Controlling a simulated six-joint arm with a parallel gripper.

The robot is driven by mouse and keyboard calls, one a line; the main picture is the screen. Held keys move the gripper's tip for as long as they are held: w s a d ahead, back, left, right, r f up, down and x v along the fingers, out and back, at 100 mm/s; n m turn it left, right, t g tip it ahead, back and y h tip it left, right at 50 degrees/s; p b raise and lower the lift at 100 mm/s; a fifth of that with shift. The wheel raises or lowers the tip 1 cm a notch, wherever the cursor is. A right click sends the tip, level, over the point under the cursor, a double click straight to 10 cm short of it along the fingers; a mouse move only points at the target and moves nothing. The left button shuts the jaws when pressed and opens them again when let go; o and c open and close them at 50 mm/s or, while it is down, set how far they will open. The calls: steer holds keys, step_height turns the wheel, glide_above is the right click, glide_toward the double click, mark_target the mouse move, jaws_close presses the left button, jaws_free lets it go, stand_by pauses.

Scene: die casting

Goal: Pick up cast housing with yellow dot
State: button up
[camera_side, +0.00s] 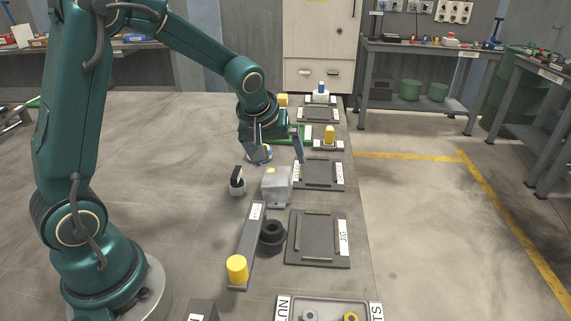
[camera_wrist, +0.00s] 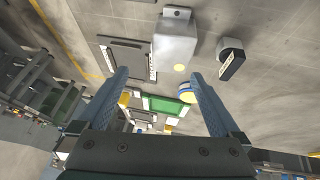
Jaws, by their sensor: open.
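The cast housing (camera_side: 277,187) is a light grey block with a yellow dot on its top, standing on the bench in the middle of the side view. It also shows in the wrist view (camera_wrist: 175,46), beyond the fingertips, with the dot on its near end. My gripper (camera_side: 279,158) is open and empty. It is tilted, with its fingers just behind and above the housing in the side view. In the wrist view the fingers (camera_wrist: 160,74) are spread apart, with nothing held between them. I cannot tell the exact gap to the housing.
A black-and-white object (camera_side: 237,182) stands left of the housing. A blue-and-yellow round item (camera_wrist: 186,92) lies near a finger. A dark ring (camera_side: 272,235), a bar with a yellow cylinder (camera_side: 237,269) and a jig plate (camera_side: 318,258) lie in front. Another plate (camera_side: 325,174) is right.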

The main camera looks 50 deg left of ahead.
mark_target(277, 177)
steer(key=f, duration=0.2)
steer(key=f+g, duration=0.1)
steer(key=shift+s+a+f, duration=0.2)
steer(key=shift+s+a, duration=0.1)
steer(key=shift+a, duration=0.1)
steer(key=shift+x, duration=2.35)
jaws_close()
